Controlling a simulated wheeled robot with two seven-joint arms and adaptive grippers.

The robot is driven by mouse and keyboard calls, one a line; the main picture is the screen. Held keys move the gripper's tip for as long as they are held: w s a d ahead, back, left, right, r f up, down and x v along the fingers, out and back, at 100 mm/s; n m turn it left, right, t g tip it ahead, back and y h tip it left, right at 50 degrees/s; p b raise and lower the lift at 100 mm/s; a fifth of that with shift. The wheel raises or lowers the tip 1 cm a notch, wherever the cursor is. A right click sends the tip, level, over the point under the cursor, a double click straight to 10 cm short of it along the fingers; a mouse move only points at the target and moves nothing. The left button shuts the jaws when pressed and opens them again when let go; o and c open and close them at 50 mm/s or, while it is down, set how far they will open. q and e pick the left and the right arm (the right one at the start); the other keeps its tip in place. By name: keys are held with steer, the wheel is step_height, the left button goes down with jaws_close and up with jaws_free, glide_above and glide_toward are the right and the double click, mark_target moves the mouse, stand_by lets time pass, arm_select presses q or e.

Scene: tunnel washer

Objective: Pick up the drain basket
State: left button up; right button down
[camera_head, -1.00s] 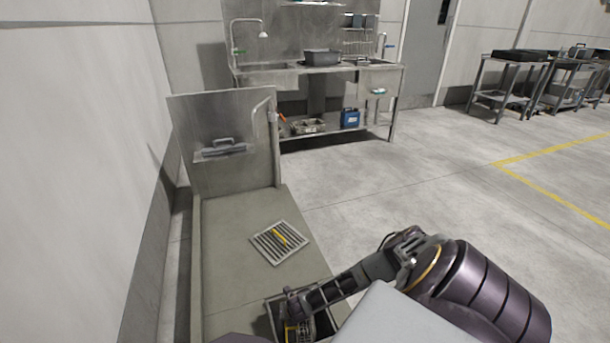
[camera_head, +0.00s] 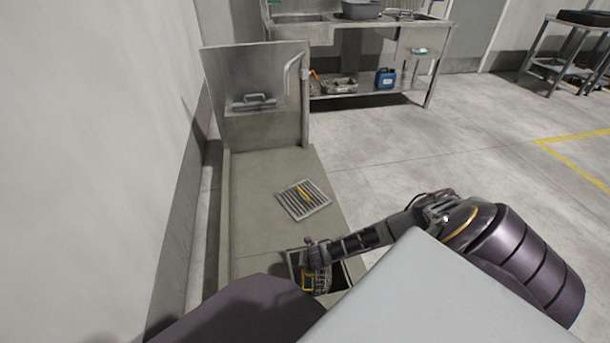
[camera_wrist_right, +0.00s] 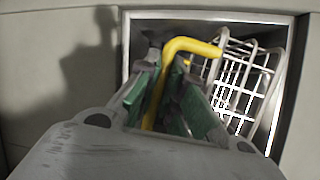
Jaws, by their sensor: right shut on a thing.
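The drain basket (camera_wrist_right: 240,82) is a pale wire basket with a yellow handle (camera_wrist_right: 187,48). It sits in the square drain opening (camera_head: 341,274) in the floor slab, tilted in the right wrist view. My right gripper (camera_wrist_right: 172,100) is shut on the yellow handle, at the opening. In the head view my right gripper (camera_head: 312,262) covers part of the basket (camera_head: 322,281). Whether the basket touches the opening's walls cannot be told. My left gripper is not in view.
A drain grate (camera_head: 302,199) with a yellow item on it lies on the slab (camera_head: 265,190) beyond the opening. An upright metal panel (camera_head: 255,100) stands at the slab's far end, with a wall at left. A sink bench (camera_head: 380,88) is behind.

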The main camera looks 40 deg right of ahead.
step_height(320, 180, up, 5)
steer(key=p, duration=0.2)
steer(key=shift+p, duration=0.3)
steer(key=shift+r+p, duration=0.3)
steer(key=shift+r, duration=0.6)
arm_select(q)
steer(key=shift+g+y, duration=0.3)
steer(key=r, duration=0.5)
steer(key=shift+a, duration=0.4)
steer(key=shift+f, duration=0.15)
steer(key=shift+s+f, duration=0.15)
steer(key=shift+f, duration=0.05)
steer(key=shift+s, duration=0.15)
arm_select(e)
steer(key=shift+r, duration=0.15)
